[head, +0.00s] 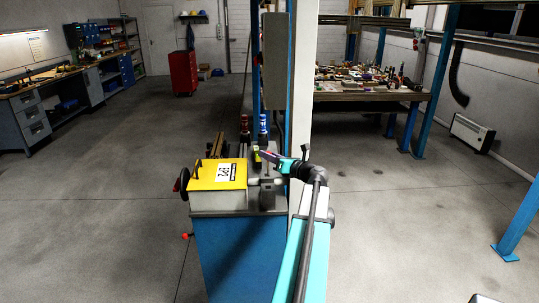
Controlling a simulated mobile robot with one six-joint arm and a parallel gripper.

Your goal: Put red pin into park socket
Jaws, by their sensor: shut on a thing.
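My gripper (268,157) reaches in from the right over the top of a blue machine cabinet (236,255). It is shut at a small yellow-green piece (257,158), which looks to be between its fingertips; the grip itself is too small to see clearly. A dark red upright cylinder (245,126) stands behind, just left of a blue one (263,126); I cannot tell whether it is the red pin. I cannot make out the park socket.
A yellow cover (217,174) with a white label and a dark handwheel (182,180) lie left of my gripper. A pale post (300,80) rises close behind. A cluttered table (370,97) stands at the back right.

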